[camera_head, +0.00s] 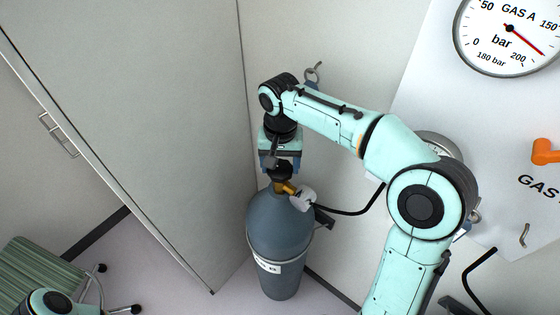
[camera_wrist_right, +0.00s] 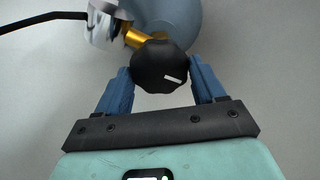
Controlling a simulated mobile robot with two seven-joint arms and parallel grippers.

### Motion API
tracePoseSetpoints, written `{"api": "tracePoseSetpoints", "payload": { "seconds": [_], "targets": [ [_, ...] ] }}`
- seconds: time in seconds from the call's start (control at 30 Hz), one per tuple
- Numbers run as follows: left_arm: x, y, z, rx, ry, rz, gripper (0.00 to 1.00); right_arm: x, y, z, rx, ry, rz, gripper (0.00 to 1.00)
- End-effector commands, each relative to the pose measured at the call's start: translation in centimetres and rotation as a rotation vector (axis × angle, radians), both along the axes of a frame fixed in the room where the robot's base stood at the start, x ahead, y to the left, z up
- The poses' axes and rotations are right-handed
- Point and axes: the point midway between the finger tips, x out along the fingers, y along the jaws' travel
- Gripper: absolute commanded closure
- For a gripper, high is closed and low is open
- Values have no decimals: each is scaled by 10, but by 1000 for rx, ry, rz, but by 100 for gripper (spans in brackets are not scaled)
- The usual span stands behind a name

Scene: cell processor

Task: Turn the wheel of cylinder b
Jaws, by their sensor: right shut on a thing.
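A grey-blue gas cylinder (camera_head: 280,235) stands upright by the wall in the head view, with a white label around its body whose text is partly readable. A brass valve (camera_head: 286,188) with a white fitting sits on top. My right gripper (camera_head: 279,172) comes down over the valve from above. In the right wrist view, the black wheel (camera_wrist_right: 160,66) with a white mark lies between the two blue fingers of my right gripper (camera_wrist_right: 161,82), which is shut on it. Of my left arm only a part shows at the lower left; its gripper is not visible.
A black hose (camera_head: 345,212) runs from the valve to the right. A large cabinet door (camera_head: 130,110) stands on the left. A gas panel with a round gauge (camera_head: 508,30) and an orange handle (camera_head: 543,152) is on the right. A green striped chair (camera_head: 40,272) stands at the lower left.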

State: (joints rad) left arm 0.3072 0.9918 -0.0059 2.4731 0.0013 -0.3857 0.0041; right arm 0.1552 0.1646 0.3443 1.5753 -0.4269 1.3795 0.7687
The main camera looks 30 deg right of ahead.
Motion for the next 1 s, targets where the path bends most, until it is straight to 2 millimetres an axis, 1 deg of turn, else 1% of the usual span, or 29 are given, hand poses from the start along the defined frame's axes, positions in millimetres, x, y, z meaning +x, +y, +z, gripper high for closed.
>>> {"api": "tracePoseSetpoints", "payload": {
  "seconds": [0.27,0.7,0.73,0.8,1.0],
  "targets": [
    [1,0,1,0,-1,0,57,0,0,0,0,1,-68,62],
    [1,0,1,0,-1,0,57,0,0,0,1,2,-79,62],
    [1,0,1,0,-1,0,57,0,0,0,1,2,-79,25],
    [1,0,1,0,-1,0,57,0,0,0,0,1,-78,6],
    [1,0,1,0,-1,0,57,0,0,0,0,1,-76,6]
  ]
}}
